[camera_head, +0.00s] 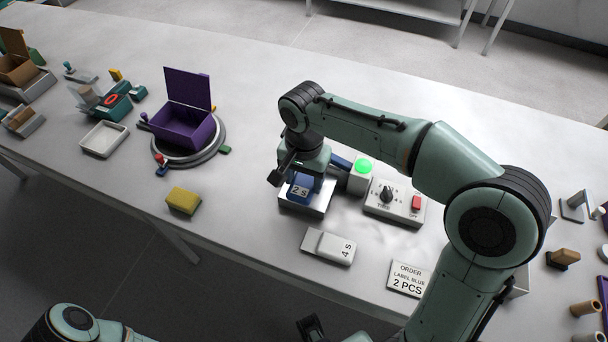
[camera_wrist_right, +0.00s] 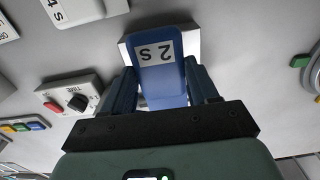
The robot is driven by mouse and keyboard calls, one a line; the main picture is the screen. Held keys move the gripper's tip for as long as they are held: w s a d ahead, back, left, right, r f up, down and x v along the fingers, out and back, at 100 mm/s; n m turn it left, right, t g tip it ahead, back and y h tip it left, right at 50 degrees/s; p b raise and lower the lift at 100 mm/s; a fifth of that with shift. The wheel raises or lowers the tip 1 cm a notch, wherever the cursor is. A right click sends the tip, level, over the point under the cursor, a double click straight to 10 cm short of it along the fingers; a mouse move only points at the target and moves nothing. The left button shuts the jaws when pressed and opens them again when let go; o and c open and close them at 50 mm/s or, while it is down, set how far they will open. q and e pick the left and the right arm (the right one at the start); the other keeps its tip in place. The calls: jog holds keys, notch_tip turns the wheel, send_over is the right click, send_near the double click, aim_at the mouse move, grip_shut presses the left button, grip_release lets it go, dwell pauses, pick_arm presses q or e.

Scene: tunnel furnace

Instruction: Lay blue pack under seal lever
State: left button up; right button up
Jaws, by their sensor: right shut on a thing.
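The blue pack (camera_head: 300,192), with a white "2 s" label, is held by my right gripper (camera_head: 304,180). In the right wrist view the blue pack (camera_wrist_right: 160,72) sits between the two dark fingers of the gripper (camera_wrist_right: 163,88). It is over a white base plate (camera_head: 318,207); I cannot tell whether it touches the plate. A dark blue bar (camera_head: 341,163), perhaps the seal lever, runs behind the gripper toward a box with a lit green lamp (camera_head: 363,167). My gripper hides most of the bar's near end.
A timer box (camera_head: 394,205) with a black knob and red switch stands at the right. A white "4 s" pack (camera_head: 328,247) and an order card (camera_head: 408,279) lie in front. A yellow block (camera_head: 183,200) and purple open box (camera_head: 180,128) are left.

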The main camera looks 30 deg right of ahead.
jog(key=shift+f+b, duration=0.65)
jog(key=shift+f, duration=0.25)
jog(key=shift+f+b, duration=0.9)
jog(key=shift+f, duration=0.1)
jog(key=shift+w+d+r+p, duration=0.15)
jog(key=shift+w+d+p, duration=0.15)
jog(key=shift+d+p, duration=0.05)
jog(key=shift+w+d+p, duration=0.45)
jog(key=shift+w+d, duration=0.1)
jog(key=shift+d, duration=0.05)
jog(key=shift+w+d+p, duration=0.5)
jog(key=shift+w+d, duration=0.1)
jog(key=shift+d, duration=0.15)
jog(key=shift+f, duration=0.2)
